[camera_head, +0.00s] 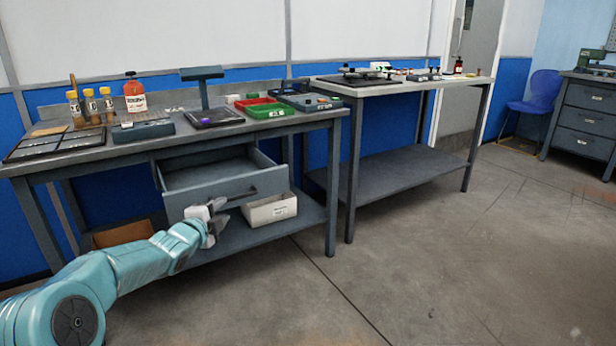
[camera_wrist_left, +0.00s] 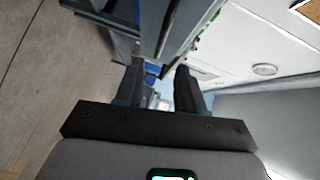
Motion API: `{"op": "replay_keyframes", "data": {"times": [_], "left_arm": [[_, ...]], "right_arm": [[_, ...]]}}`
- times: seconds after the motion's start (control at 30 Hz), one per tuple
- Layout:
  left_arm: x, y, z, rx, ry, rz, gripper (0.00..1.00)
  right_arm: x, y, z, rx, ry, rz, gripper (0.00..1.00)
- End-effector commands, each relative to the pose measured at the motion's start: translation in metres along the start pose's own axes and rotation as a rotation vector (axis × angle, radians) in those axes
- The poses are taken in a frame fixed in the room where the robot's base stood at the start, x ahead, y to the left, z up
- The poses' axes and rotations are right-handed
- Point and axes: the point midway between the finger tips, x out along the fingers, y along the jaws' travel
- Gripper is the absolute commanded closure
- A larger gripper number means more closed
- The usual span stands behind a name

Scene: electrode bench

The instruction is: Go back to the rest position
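My left arm (camera_head: 125,265) is teal and reaches in from the lower left in the head view. Its gripper (camera_head: 217,217) is in front of the pulled-out grey drawer (camera_head: 222,193), near the drawer's handle (camera_head: 252,196). Whether it touches the drawer front cannot be told from this angle. In the left wrist view, the two dark fingers (camera_wrist_left: 160,85) stand apart with nothing between them, so the gripper is open and empty. My right gripper is in neither view.
The drawer hangs open under the left bench (camera_head: 85,148), whose top holds bottles, trays and a balance-like stand (camera_head: 203,85). A white bin (camera_head: 268,210) sits on the lower shelf beside the drawer. A second bench (camera_head: 400,88) stands to the right. The floor (camera_head: 430,260) in front is clear.

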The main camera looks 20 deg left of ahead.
Motion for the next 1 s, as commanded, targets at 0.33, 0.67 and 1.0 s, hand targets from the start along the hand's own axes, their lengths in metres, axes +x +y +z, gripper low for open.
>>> {"op": "replay_keyframes", "data": {"times": [0.33, 0.67, 1.0], "left_arm": [[0.001, -0.055, -0.042, -0.010, 0.048, 0.042, 0.62], [-0.045, 0.001, -0.161, -0.259, 0.135, 0.430, 0.62], [-0.253, 0.092, -0.268, -0.886, -0.206, 1.070, 0.62]], "right_arm": [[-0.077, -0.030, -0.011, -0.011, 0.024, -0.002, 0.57], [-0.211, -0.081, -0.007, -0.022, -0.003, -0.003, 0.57], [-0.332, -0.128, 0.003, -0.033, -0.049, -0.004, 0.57]]}}
